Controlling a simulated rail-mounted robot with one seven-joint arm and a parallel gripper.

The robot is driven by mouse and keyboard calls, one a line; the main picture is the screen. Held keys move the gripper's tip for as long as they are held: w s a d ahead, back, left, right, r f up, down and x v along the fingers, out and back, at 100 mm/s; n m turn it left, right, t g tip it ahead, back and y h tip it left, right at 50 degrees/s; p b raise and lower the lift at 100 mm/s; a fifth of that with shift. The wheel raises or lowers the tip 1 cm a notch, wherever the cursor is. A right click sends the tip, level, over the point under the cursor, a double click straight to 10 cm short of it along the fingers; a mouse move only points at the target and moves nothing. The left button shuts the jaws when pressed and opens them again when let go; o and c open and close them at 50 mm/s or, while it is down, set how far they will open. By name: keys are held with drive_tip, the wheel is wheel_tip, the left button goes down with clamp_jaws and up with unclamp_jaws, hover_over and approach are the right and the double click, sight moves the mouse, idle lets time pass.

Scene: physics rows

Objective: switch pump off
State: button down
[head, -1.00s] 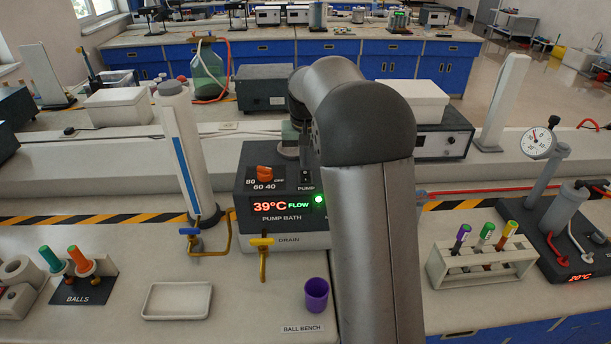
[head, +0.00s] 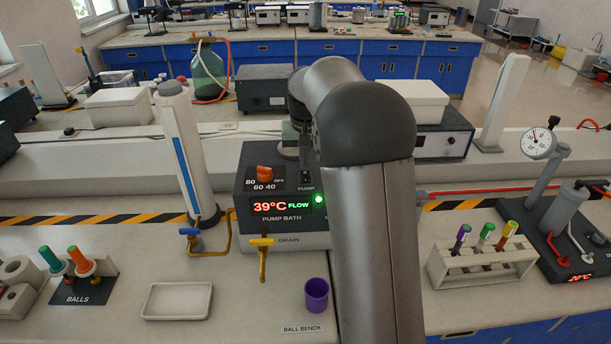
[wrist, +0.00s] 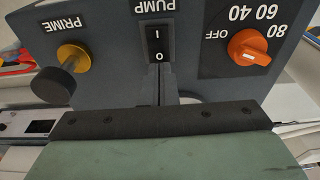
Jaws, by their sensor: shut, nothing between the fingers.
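The pump bath (head: 270,228) stands at the bench centre with a lit red 39°C display, a green FLOW word and a lit green lamp (head: 318,199). In the head view the switch area (head: 306,177) is small and dark beside my arm. The tips are close to the O end of the switch; contact cannot be told.
The orange dial (wrist: 249,47) and the yellow PRIME knob (wrist: 73,56) flank the switch. A yellow drain valve (head: 262,243) sits in front of the bath. A tall white cylinder (head: 187,150) stands left, a tube rack (head: 480,262) right. A purple cup (head: 316,294) stands in front.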

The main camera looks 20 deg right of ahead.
sight(305, 172)
drive_tip(key=shift+f+b, duration=0.6)
drive_tip(key=shift+f, duration=0.3)
idle(0.8)
drive_tip(key=shift+r, duration=0.1)
drive_tip(key=shift+r+p, duration=2.8)
drive_tip(key=shift+r, duration=0.7)
drive_tip(key=s+a+f+n, duration=0.1)
drive_tip(key=s+a, duration=0.2)
drive_tip(key=s, duration=0.8)
drive_tip(key=s+a+f+n, duration=0.1)
drive_tip(key=s+a, duration=0.3)
drive_tip(key=s, duration=0.8)
drive_tip(key=s+a+f+n, duration=0.1)
drive_tip(key=s+a+f, duration=0.2)
drive_tip(key=s, duration=0.8)
drive_tip(key=shift+s+a+f+g+y, duration=0.15)
drive_tip(key=shift+s+f+g+y, duration=0.1)
drive_tip(key=shift+s+g+y, duration=0.05)
